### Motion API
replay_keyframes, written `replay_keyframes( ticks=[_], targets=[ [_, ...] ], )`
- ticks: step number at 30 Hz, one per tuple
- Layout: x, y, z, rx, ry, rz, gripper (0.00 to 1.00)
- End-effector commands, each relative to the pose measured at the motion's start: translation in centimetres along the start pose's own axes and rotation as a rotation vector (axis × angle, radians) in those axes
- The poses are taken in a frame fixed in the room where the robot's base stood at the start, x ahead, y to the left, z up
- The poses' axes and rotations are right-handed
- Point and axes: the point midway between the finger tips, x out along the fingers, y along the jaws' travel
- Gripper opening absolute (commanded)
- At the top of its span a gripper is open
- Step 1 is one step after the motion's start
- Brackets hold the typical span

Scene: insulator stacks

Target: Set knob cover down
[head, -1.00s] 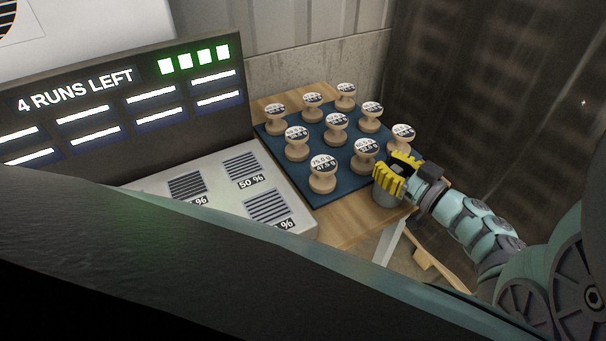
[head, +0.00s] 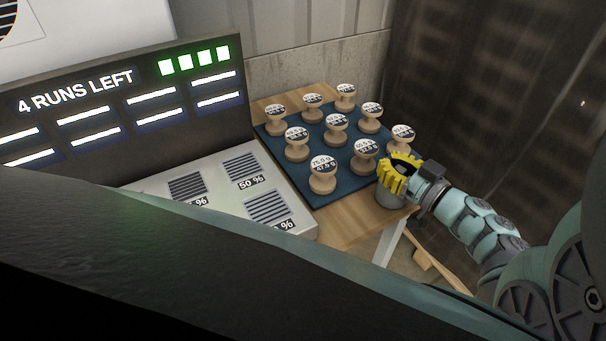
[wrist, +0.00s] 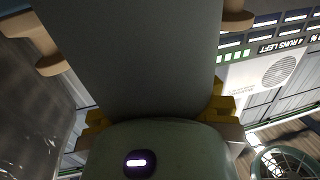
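The knob cover is a plain grey cylinder (head: 391,198) at the right front corner of the wooden table. My gripper (head: 400,174) has yellow ribbed fingers and is around its upper part. In the wrist view the grey cover (wrist: 130,60) fills the middle, with a yellow finger against each side, so the gripper looks shut on it. I cannot tell whether the cover's base touches the table or hangs just above it. Part of its top is hidden by the fingers.
Several wooden knobs with labelled tops, such as the front one (head: 323,176), stand on a blue mat (head: 340,191) just left of the gripper. A bare wood strip (head: 345,228) runs along the front. A grey panel (head: 215,207) and a "4 RUNS LEFT" display (head: 75,90) are left.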

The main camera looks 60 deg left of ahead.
Motion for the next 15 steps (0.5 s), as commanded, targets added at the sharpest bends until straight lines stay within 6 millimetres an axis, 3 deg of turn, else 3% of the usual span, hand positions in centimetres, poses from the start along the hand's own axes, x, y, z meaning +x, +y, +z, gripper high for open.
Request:
replay_keyframes(
  ticks=[7, 15],
  targets=[
    [0.2, -0.2, -3.4, -0.005, 0.001, -0.008, 0.00],
    [-6.1, -3.3, -3.3, 0.002, -0.004, 0.002, 0.00]
  ],
)
